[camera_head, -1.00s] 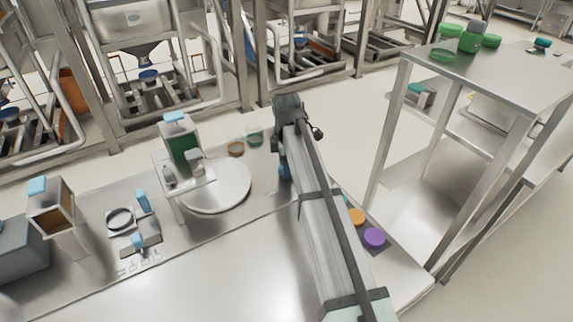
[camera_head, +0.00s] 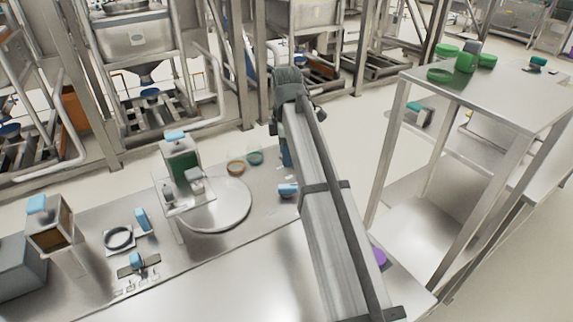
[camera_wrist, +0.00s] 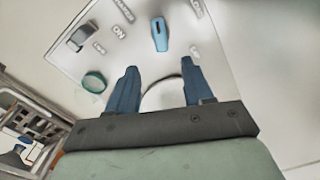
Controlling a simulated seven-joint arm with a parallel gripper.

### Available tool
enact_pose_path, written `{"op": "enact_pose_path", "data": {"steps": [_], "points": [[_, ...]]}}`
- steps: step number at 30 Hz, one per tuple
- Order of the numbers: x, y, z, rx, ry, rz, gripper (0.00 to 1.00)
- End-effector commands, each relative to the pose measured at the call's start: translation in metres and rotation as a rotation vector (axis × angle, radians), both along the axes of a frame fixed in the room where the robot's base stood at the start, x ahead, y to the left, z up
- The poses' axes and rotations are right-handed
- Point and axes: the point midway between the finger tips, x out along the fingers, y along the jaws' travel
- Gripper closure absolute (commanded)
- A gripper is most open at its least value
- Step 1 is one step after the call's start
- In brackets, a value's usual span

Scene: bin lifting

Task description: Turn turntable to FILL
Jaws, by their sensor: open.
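The turntable appears to be the round pale disc (camera_head: 218,205) on the bench, left of my arm in the head view. A raised stand with a green container (camera_head: 183,165) overlaps its left side. A blue handle (camera_head: 288,190) is on the bench right of the disc. In the wrist view a blue handle (camera_wrist: 160,34) sits on a labelled panel, beyond my fingertips; one label reads ON. I cannot make out a FILL label. My gripper (camera_wrist: 160,72) is open, its blue fingers apart with nothing held between them. A curved pale rim shows between the fingers.
A teal dish (camera_head: 255,158) and an orange dish (camera_head: 236,167) lie behind the disc. A dark switch block (camera_wrist: 82,37) and a green ring (camera_wrist: 94,82) show on the panel. A tall metal table (camera_head: 500,95) stands right of my arm.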

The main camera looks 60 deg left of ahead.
Motion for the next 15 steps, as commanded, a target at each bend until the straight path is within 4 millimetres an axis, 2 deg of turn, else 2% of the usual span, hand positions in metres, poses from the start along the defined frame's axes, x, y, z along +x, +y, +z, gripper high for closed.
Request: {"op": "enact_pose_path", "data": {"steps": [6,15], "points": [[0.000,0.000,0.016,-0.001,0.000,0.000,0.49],[0.000,0.000,0.018,-0.001,0.000,0.000,0.49]]}}
